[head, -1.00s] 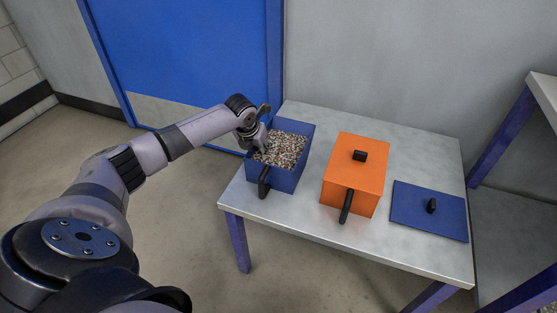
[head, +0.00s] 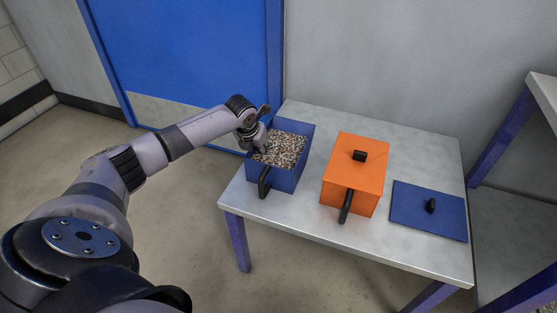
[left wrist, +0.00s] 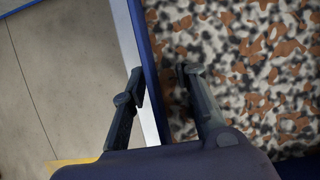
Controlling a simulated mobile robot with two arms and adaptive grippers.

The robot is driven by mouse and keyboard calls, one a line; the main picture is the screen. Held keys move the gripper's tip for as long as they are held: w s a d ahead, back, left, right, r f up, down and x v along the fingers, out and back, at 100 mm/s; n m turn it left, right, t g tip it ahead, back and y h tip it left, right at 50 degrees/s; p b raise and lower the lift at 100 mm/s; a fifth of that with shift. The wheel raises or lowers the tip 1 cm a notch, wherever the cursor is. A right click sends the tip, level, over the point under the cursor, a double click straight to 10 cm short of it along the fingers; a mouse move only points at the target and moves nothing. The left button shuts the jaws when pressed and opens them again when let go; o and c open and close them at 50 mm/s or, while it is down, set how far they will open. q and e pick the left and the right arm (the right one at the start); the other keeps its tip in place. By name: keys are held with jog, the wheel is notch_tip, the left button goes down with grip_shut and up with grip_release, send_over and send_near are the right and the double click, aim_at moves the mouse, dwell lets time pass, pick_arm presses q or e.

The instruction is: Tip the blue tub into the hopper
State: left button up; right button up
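The blue tub (head: 287,181) stands upright on the table near its left end, without a lid. It is full of mixed brown, white and dark pieces (head: 283,149) and has a black handle (head: 264,181) at its front. My left gripper (head: 259,145) is at the tub's left wall. In the left wrist view the gripper (left wrist: 161,77) is open, with one finger outside the tub's blue rim (left wrist: 148,60) and the other on the inner side over the pieces. Gaps show between the fingers and the wall. My right gripper and the hopper are not in view.
An orange lidded box (head: 350,182) with black handles stands right of the tub on the grey table (head: 300,212). A blue lid (head: 405,207) lies further right. A blue door (head: 190,60) is behind. Another bench (head: 546,93) stands at the right edge.

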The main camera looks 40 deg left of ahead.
pick_arm(q)
jog(key=shift+c, duration=0.4)
grip_shut()
dwell(0.6)
jog(key=shift+w+r, duration=0.1)
